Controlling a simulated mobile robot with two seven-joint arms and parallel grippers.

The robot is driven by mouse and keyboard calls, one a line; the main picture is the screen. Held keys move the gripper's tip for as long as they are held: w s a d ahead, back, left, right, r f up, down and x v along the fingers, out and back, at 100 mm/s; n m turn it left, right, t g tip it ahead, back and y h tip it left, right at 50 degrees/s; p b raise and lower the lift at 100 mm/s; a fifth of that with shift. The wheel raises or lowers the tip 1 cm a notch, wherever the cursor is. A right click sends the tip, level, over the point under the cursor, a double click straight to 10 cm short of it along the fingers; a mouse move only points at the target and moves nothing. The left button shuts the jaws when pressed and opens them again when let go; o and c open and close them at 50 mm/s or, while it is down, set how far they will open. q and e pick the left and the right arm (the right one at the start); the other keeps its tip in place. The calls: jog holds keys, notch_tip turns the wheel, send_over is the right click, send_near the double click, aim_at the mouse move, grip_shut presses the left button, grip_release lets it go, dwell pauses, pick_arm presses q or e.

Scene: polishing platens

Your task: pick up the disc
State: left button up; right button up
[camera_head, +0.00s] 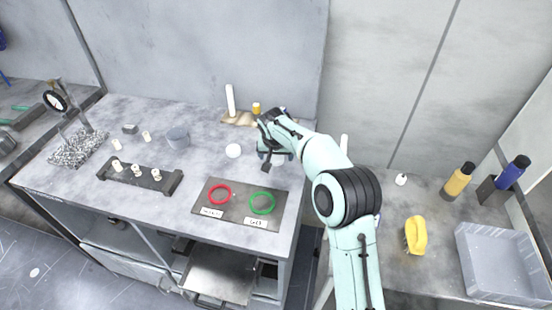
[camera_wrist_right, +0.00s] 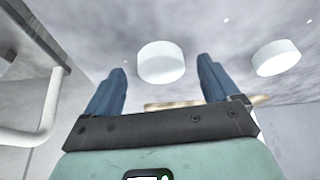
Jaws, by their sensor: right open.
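A white disc (camera_head: 233,151) lies flat on the grey worktop, left of my right gripper (camera_head: 270,156) in the head view. In the wrist view a white disc (camera_wrist_right: 161,62) shows between and beyond the blue fingertips of my right gripper (camera_wrist_right: 158,75). A second white round piece (camera_wrist_right: 277,57) is to the right there, outside the fingers. I cannot tell which of these is the disc seen in the head view. The right gripper is open, with nothing between its fingers. My left gripper is not in view.
A dark mat (camera_head: 240,197) with a red ring (camera_head: 220,194) and a green ring (camera_head: 262,203) lies in front.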

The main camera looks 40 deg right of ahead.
jog(key=shift+w+d+f, duration=0.15)
jog(key=shift+w+f, duration=0.1)
jog(key=shift+f, duration=0.25)
jog(key=c, duration=1.2)
jog(key=shift+r, duration=0.1)
